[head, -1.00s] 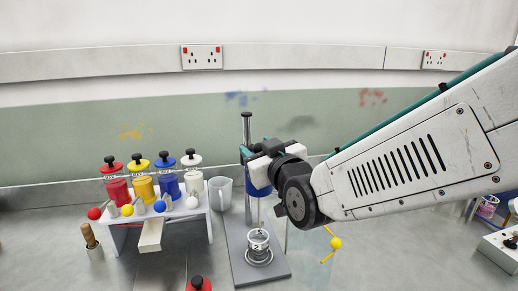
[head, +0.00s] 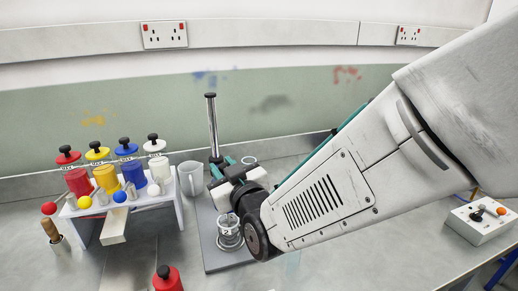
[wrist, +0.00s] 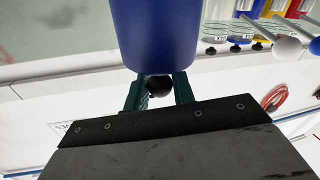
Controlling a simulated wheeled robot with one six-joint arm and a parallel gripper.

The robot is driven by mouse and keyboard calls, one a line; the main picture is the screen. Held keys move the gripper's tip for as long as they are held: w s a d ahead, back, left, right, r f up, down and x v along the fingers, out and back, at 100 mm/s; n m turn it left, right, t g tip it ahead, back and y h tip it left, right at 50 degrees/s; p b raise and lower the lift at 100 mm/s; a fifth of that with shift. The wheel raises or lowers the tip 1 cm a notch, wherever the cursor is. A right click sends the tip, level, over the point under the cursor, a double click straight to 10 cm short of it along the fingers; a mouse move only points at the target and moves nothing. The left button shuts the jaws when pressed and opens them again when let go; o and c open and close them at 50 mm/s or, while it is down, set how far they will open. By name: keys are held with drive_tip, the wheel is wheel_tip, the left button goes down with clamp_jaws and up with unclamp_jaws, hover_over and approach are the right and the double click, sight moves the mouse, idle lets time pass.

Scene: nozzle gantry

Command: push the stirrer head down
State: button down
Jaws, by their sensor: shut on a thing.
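The stirrer head is a blue cylinder (wrist: 155,35), large at the top of the wrist view. A round black knob (wrist: 159,85) sits at its near edge, between the teal fingers of my gripper (wrist: 158,92). The gripper is shut on this knob. In the head view, my gripper (head: 224,170) is beside the metal post (head: 212,128) of the stand, above a clear beaker (head: 229,234) on the grey base plate (head: 209,250). My gripper and wrist hide the stirrer head there, so its gap to the beaker cannot be told.
A white rack (head: 178,210) with red, yellow, blue and white bottles stands left of the stand. A grey mug (head: 190,179) is between them.

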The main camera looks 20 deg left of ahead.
drive_tip(key=shift+f, duration=0.3)
drive_tip(key=c, duration=1.2)
unclamp_jaws()
drive_tip(key=shift+d, duration=0.1)
drive_tip(key=v, duration=0.7)
drive_tip(key=shift+s+d, duration=0.25)
drive_tip(key=shift+d, duration=0.05)
